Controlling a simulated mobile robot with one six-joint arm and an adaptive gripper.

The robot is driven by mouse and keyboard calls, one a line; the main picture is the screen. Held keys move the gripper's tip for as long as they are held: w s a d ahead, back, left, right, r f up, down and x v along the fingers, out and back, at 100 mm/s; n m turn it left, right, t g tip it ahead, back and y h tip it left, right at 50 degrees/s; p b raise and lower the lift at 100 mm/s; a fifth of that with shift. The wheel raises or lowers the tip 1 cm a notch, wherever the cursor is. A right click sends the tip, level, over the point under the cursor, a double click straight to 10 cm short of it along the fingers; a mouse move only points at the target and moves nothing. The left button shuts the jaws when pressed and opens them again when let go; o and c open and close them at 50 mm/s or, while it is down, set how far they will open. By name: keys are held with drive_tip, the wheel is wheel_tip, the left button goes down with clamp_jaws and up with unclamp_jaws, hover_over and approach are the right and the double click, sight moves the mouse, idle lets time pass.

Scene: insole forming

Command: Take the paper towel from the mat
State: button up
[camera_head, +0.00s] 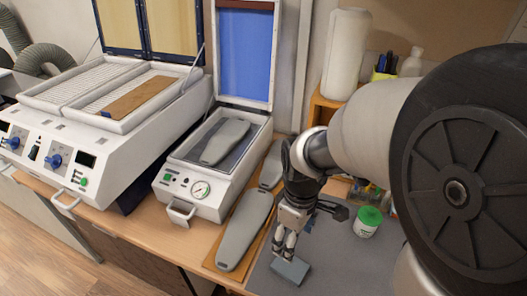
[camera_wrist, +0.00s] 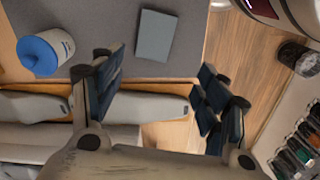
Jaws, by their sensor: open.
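A folded grey-blue rectangular piece, which looks like the paper towel (camera_head: 290,270), lies flat on the grey mat (camera_head: 345,270) near the table's front edge. In the wrist view the paper towel (camera_wrist: 156,35) lies on the mat (camera_wrist: 110,18), above the gap between my fingers. My gripper (camera_head: 284,246) points down over the mat, just behind the towel in the head view. In the wrist view my gripper (camera_wrist: 162,88) has its fingers spread wide with nothing between them. Whether a fingertip touches the towel cannot be told.
The wrist view shows a white container with a blue top (camera_wrist: 45,52). Grey foot forms (camera_head: 245,230) lie left of the mat. A press (camera_head: 200,180) stands behind them. A white roll (camera_head: 346,55) stands at the back.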

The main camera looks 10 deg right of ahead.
sight(288, 265)
drive_tip(key=shift+o, duration=1)
wheel_tip(288, 265, down, 10)
drive_tip(key=b, duration=0.3)
drive_tip(key=shift+f+b, duration=0.2)
drive_tip(key=shift+b, duration=0.1)
drive_tip(key=f+b, duration=0.1)
drive_tip(key=f, duration=0.1)
drive_tip(key=w+f+b, duration=0.1)
drive_tip(key=f, duration=0.2)
drive_tip(key=shift+f+b, duration=0.15)
drive_tip(key=shift+b, duration=0.2)
drive_tip(key=shift+c, duration=0.4)
drive_tip(key=c, duration=0.7)
